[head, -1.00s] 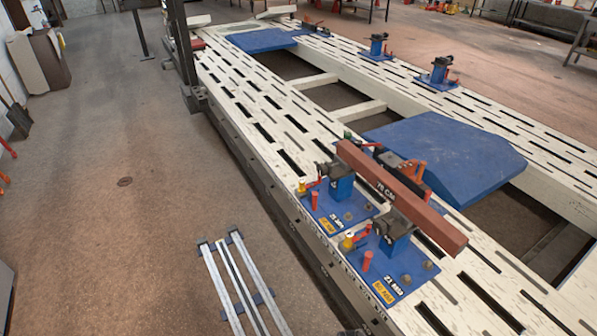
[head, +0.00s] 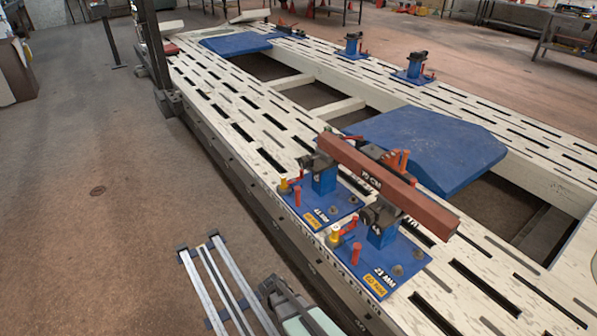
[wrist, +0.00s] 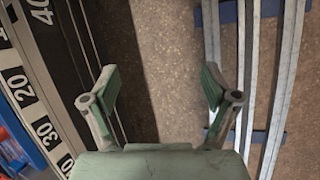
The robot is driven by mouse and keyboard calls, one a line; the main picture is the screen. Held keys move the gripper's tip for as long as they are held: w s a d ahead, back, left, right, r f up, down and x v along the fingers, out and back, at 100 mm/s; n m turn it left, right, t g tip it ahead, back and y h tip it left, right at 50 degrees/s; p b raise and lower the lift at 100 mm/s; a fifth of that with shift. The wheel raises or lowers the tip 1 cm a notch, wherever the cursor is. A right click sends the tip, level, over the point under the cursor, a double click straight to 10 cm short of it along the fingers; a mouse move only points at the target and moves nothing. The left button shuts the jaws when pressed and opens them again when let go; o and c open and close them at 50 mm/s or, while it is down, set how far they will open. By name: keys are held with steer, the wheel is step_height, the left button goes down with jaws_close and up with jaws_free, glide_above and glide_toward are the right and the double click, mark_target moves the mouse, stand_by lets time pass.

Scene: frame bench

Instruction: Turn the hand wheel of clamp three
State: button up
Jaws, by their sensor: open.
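Two blue clamp stands hold a red-brown beam (head: 390,185) on the near side of the slotted bench (head: 215,95). The nearer clamp (head: 378,262) has a "21 MM" plate, red posts and a small yellow-and-red fitting. The farther near-side clamp (head: 322,205) has similar red and yellow parts. Two more clamps, one (head: 352,48) farther and one (head: 414,72) closer, stand on the far rail. I cannot tell which is clamp three. My gripper (head: 275,288) is low beside the bench, apart from the clamps. In the wrist view my gripper (wrist: 161,85) is open and empty, pointing at the floor.
Pale metal rails on blue cross-pieces (head: 218,285) lie on the floor left of my gripper. The bench's side, with a numbered scale (wrist: 30,105), is close on the other side. A large blue plate (head: 425,145) lies across the bench. The floor at left is open.

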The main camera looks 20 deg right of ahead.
steer(key=w+d+r+m+t+h+b, duration=0.1)
steer(key=w+d+h+b, duration=0.1)
steer(key=w, duration=0.9)
steer(key=w+d+r+m+t+h+b, duration=0.1)
steer(key=w+d+t+h+b, duration=0.15)
steer(key=w, duration=0.85)
steer(key=m+t+h+b, duration=0.4)
steer(key=m+h, duration=0.5)
steer(key=m, duration=0.3)
glide_toward(301, 164)
steer(key=x, duration=1)
steer(key=shift+s+d, duration=0.1)
steer(key=shift+d, duration=0.3)
steer(key=shift+c, duration=0.4)
steer(key=c, duration=1.1)
